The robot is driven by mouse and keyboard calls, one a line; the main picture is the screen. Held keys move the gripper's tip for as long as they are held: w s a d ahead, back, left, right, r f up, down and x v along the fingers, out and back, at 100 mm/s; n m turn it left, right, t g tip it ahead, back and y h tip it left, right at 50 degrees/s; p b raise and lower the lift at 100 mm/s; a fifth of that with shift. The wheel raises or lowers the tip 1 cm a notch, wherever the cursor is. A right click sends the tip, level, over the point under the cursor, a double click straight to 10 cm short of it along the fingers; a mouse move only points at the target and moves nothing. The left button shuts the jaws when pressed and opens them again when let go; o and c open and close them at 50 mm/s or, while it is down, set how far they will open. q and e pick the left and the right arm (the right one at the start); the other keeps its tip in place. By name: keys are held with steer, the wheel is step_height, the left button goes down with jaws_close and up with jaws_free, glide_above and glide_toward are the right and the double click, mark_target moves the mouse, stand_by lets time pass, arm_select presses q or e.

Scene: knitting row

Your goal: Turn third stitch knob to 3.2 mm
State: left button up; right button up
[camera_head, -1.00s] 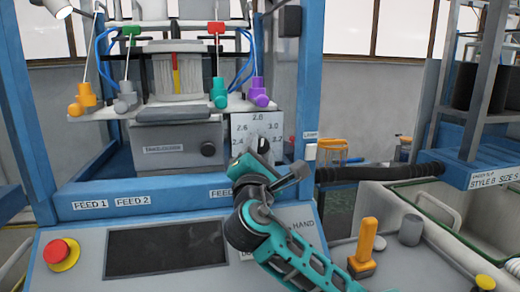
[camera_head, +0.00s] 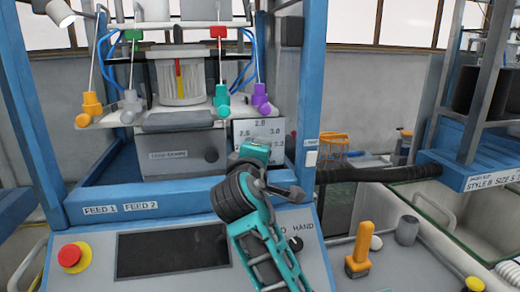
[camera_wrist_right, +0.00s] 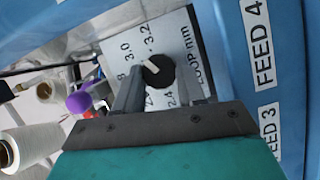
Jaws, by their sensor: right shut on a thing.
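The stitch knob (camera_wrist_right: 160,72) is black and round with a white pointer mark, on a white dial plate (camera_head: 268,127) marked 2.4 to 3.2 and "LOOP mm". In the right wrist view the pointer slants to the upper left, roughly toward the 3.0 mark. My right gripper (camera_wrist_right: 157,78) has one finger on each side of the knob and is shut on it. In the head view this gripper (camera_head: 254,150) covers the knob and the lower middle of the plate. My left gripper is not in view.
Feed labels (camera_wrist_right: 257,40) sit on the blue frame beside the dial. A purple yarn guide (camera_head: 261,98) stands just above the plate.

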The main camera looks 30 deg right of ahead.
steer(key=shift+m+g+y, duration=0.3)
steer(key=shift+m+y, duration=0.3)
steer(key=shift+m, duration=0.8)
steer(key=o, duration=1.1)
steer(key=shift+r, duration=0.1)
steer(key=shift+c, duration=0.2)
